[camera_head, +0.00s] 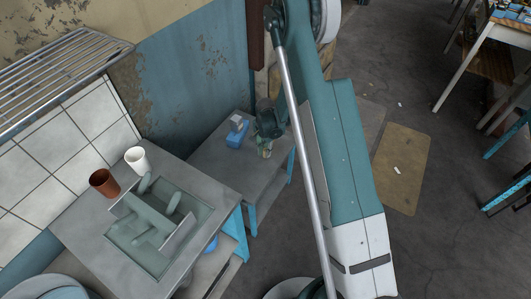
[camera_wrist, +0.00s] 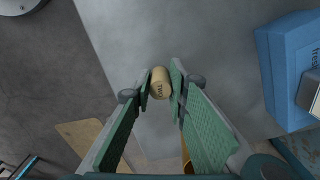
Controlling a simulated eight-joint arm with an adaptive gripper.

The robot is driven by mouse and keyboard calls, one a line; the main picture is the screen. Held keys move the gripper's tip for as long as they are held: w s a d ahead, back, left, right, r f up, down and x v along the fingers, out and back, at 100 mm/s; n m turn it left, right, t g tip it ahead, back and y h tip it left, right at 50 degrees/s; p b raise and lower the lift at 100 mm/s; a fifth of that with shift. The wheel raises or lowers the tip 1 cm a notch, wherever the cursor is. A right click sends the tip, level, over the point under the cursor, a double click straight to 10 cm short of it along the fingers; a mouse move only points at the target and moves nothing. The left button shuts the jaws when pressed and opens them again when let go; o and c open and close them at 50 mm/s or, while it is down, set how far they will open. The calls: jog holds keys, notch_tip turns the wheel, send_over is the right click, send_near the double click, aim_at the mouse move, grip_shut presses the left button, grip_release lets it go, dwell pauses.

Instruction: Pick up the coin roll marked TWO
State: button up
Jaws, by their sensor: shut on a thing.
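The coin roll (camera_wrist: 159,83) is a small tan cylinder with "TWO" lettered on it. In the wrist view it sits between the tips of my gripper (camera_wrist: 160,88), whose green ribbed fingers touch it on both sides. My gripper is shut on it. Behind it is the grey table top (camera_wrist: 190,35); I cannot tell whether the roll still touches it. In the head view my gripper (camera_head: 265,148) is over the low grey table, and the roll cannot be made out there.
A blue box (camera_wrist: 283,70) stands on the table to the right in the wrist view; it also shows in the head view (camera_head: 236,136). A nearer counter (camera_head: 85,235) bears a white cup (camera_head: 137,160) and a brown cup (camera_head: 103,183).

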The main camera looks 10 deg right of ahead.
jog(key=shift+r+p, duration=0.95)
jog(key=shift+r, duration=3.75)
